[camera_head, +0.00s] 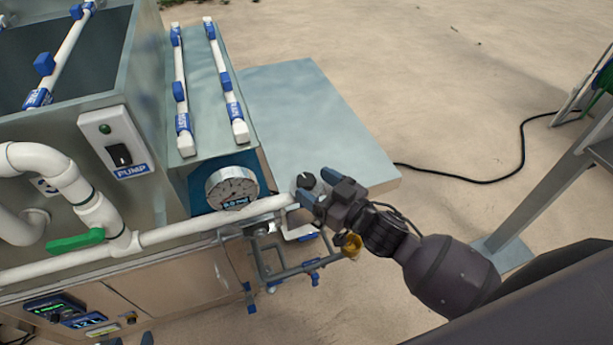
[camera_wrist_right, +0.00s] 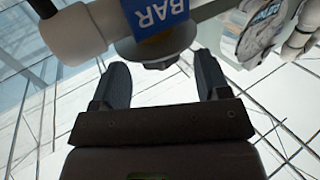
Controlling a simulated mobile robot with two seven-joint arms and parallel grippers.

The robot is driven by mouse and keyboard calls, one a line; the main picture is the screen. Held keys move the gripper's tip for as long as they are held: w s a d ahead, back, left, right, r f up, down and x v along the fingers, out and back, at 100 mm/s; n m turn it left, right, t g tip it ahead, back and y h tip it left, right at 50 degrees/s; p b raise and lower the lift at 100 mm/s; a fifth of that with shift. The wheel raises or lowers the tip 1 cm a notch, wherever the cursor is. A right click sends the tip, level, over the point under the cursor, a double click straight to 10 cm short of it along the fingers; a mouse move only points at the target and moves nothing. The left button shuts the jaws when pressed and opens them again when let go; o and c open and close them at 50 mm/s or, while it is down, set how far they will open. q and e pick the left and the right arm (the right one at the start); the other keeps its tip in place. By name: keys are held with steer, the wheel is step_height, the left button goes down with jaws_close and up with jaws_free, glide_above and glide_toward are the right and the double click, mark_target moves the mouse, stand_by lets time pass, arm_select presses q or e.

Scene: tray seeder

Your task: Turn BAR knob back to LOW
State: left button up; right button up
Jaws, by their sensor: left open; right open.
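The BAR knob (camera_head: 304,180) is a dark round knob at the right end of the white pipe, beside the pressure gauge. In the right wrist view the dark knob (camera_wrist_right: 157,56) lies below a blue BAR label (camera_wrist_right: 160,18). My right gripper (camera_head: 316,190) is open at the knob, with one finger on each side of it in the wrist view. I cannot tell whether the fingers touch it. The knob's pointer and the LOW mark cannot be read.
A round gauge (camera_head: 232,187) sits left of the knob. A white pipe (camera_head: 200,225) with a green valve handle (camera_head: 75,240) runs along the front. A PUMP switch box (camera_head: 117,145) is on the tank. A pale flat table (camera_head: 310,105) lies behind the knob.

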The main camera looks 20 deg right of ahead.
mark_target(314, 184)
steer(key=shift+x, duration=1.55)
steer(key=c, duration=0.9)
steer(key=shift+y+p, duration=0.3)
